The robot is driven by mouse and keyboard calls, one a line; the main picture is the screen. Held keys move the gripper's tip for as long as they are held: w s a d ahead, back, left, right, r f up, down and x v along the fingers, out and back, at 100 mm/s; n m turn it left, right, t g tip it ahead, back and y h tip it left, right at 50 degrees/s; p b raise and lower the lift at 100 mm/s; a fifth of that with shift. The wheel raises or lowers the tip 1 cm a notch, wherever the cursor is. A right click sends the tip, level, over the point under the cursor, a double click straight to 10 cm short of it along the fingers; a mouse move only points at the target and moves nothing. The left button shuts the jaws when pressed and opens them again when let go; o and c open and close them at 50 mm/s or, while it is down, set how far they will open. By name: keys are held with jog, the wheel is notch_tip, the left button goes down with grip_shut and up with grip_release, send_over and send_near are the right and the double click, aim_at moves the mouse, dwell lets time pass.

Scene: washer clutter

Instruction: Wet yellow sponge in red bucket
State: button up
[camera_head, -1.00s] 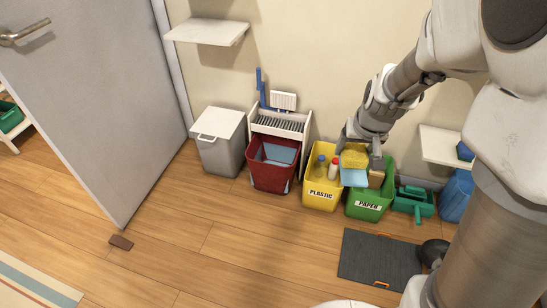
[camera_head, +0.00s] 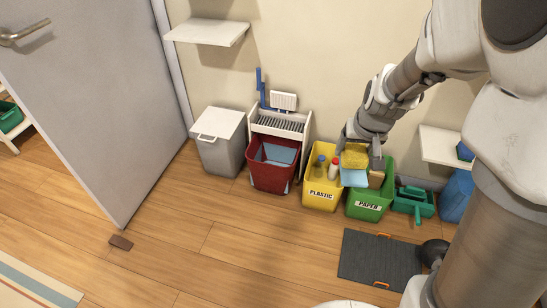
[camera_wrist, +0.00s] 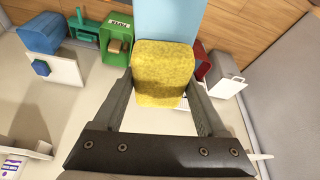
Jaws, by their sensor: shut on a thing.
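The yellow sponge (camera_head: 354,158) is held between the two fingers of my gripper (camera_head: 361,150), above the yellow and green bins. It also shows in the wrist view (camera_wrist: 162,75), between the finger ends. A flat light blue piece (camera_head: 353,178) shows just below the sponge; I cannot tell whether it touches it. The red bucket (camera_head: 270,178) stands on the floor to the left of my gripper, with a light blue-grey area visible inside. My gripper is not over the red bucket.
The yellow PLASTIC bin (camera_head: 320,197) holds bottles and stands between my gripper and the red bucket. The green PAPER bin (camera_head: 366,212) holds a brown block (camera_head: 376,179). A white rack (camera_head: 281,123) stands behind the bucket, a grey lidded bin (camera_head: 219,155) to its left.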

notch_tip(320, 180, down, 47)
jog(key=b, duration=1)
dwell(2.0)
jog(key=shift+r, duration=0.25)
dwell(1.0)
